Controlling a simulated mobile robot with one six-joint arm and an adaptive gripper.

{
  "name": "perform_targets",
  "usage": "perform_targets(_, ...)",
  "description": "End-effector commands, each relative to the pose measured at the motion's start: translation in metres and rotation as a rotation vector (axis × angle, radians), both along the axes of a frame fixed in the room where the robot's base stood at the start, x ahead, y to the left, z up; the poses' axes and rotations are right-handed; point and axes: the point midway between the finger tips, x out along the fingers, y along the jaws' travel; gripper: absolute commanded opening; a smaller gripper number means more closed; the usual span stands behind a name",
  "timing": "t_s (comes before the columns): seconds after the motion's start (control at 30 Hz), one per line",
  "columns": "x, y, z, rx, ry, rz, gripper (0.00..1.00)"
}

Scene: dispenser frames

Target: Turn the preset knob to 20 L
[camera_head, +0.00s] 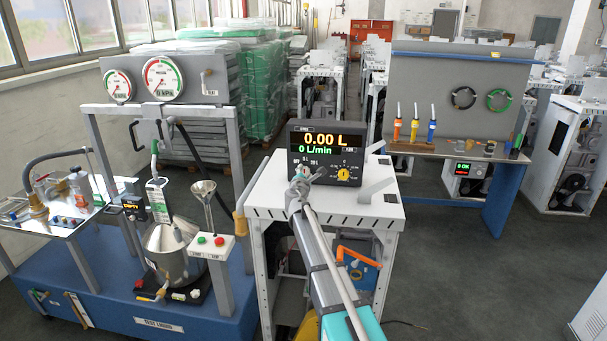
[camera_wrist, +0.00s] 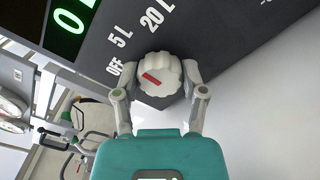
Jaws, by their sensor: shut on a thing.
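The preset knob (camera_wrist: 166,66) is white and ribbed with a red mark, on the dark front of the dispenser meter (camera_head: 325,139). In the wrist view the mark's outer end points left and slightly up, toward the OFF label (camera_wrist: 115,67). The 5 L label (camera_wrist: 120,37) and the 20 L label (camera_wrist: 157,16) lie further round. My gripper (camera_wrist: 160,78) is shut on the knob, a finger at each side. In the head view my gripper (camera_head: 301,179) covers most of the knob. The meter display reads 0.00 L and 0 L/min.
A yellow dial (camera_head: 344,173) sits right of the knob on the same panel. The meter stands on a white cabinet (camera_head: 265,205). A metal funnel (camera_head: 204,190) and a button box (camera_head: 210,239) stand to the left. A bench (camera_head: 430,149) stands back right.

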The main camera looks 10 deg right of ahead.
Motion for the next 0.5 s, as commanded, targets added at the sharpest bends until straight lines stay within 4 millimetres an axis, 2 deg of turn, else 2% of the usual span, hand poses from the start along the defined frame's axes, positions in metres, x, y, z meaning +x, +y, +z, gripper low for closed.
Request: perform_targets(0.5,0.0003,-0.0001,-0.0006,0.460,-0.149,0.002,0.07)
